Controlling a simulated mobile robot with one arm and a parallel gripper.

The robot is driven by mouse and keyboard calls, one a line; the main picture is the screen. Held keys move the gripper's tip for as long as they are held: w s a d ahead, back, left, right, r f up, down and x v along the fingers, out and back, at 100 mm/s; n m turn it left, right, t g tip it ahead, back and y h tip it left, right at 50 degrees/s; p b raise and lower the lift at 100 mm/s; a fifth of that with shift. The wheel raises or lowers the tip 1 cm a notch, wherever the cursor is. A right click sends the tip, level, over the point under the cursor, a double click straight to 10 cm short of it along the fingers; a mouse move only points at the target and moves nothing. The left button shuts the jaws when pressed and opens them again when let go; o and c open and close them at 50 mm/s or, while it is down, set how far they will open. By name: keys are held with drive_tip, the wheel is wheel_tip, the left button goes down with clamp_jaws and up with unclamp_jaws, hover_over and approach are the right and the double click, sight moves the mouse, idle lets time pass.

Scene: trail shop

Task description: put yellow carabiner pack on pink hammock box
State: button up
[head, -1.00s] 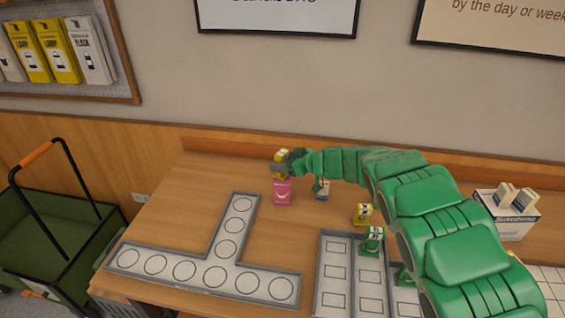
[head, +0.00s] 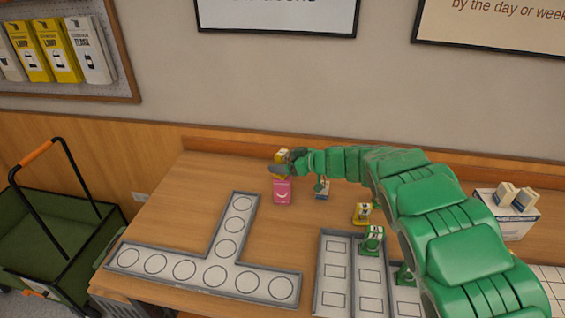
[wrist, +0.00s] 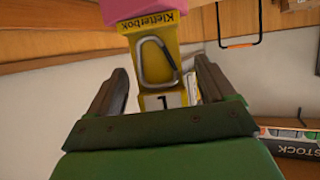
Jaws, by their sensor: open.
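The pack appears to rest on the box. My gripper is open, its fingers (wrist: 160,72) on either side of the pack with gaps showing.
A T-shaped grey tray (head: 236,262) with circles lies at the front left. A grey tray (head: 335,290) with rectangles lies at the front right, near a yellow pack (head: 361,214) and a green pack (head: 372,240). A small blue-and-white pack (head: 322,190) stands right of the pink box.

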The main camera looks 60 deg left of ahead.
drive_tip(key=v, duration=1.1)
drive_tip(key=shift+w+d, duration=0.15)
drive_tip(key=shift+d, duration=0.05)
